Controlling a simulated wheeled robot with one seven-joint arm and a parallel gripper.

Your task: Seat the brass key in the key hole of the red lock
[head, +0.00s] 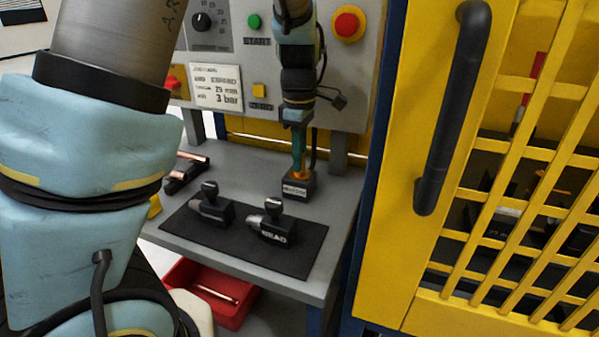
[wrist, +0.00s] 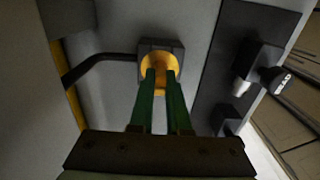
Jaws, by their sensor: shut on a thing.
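I see no clear key shape and no red lock. In the head view my gripper (head: 300,170) points down at a dark grey block (head: 298,188) with a pale label, at the back right of the grey bench. In the wrist view the green fingers of my gripper (wrist: 160,74) are close together, shut on an orange-brass part (wrist: 158,58) at the block (wrist: 177,47). The fingers hide much of this part, which also shows as a small orange patch (head: 301,176) in the head view. I cannot tell how deep it sits.
Two black handled tools (head: 212,206) (head: 279,227) lie on a dark mat (head: 245,256). Copper tube pieces (head: 186,172) lie at the bench's left. A red bin (head: 212,293) is below. A control panel (head: 350,85) stands behind; a yellow barred door (head: 400,240) is at the right.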

